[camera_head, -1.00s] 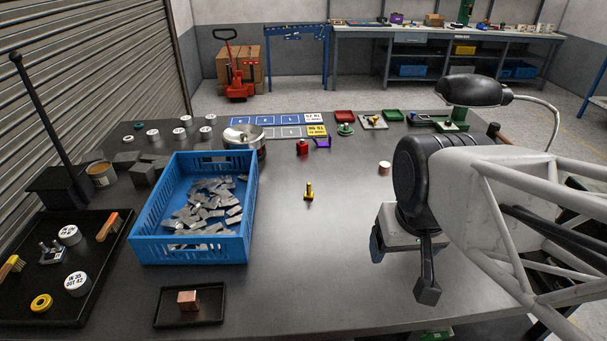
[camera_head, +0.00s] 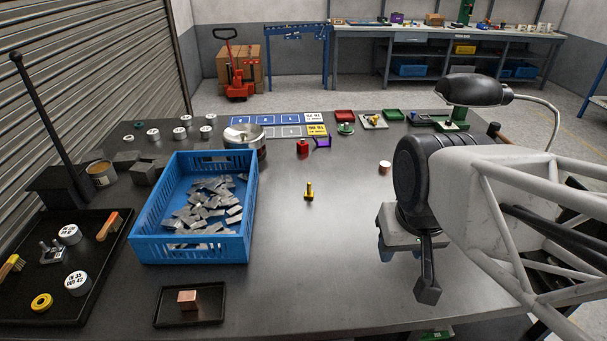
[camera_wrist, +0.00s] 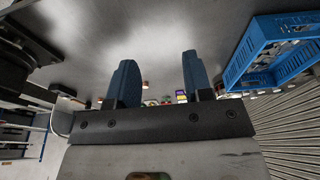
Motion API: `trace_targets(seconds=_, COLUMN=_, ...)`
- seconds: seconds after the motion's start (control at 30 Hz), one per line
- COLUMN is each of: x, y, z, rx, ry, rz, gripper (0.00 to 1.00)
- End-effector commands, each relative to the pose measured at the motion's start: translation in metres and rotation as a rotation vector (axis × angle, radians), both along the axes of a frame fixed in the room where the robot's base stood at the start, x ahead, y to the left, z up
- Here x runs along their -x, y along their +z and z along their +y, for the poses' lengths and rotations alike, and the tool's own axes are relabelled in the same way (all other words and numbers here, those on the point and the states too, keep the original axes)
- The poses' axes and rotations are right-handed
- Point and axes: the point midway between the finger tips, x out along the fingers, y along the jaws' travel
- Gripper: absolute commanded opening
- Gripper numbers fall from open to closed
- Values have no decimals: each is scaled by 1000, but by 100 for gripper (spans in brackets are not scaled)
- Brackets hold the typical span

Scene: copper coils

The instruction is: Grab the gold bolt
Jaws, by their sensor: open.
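The gold bolt (camera_head: 309,191) stands upright on the dark table near its middle, right of the blue crate. My gripper is to the right of the bolt and apart from it in the head view, mostly hidden by its own wrist parts. In the wrist view my gripper (camera_wrist: 158,78) shows two blue fingers spread apart with nothing between them. I cannot make out the gold bolt in the wrist view.
The blue crate (camera_head: 190,252) of grey pieces stands left of the bolt. A red object (camera_head: 303,147) and purple piece (camera_head: 322,142) stand behind it, a copper cylinder (camera_head: 385,167) to the right. A small tray (camera_head: 215,317) lies in front. Table around the bolt is clear.

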Motion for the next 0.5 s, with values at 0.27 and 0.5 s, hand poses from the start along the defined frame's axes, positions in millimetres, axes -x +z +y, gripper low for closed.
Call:
trace_targets(seconds=0.27, x=-4, y=1, z=0, rx=2, ry=11, rz=2, gripper=46)
trace_targets(seconds=0.5, x=-32, y=6, z=2, rx=19, ry=93, rz=16, gripper=46)
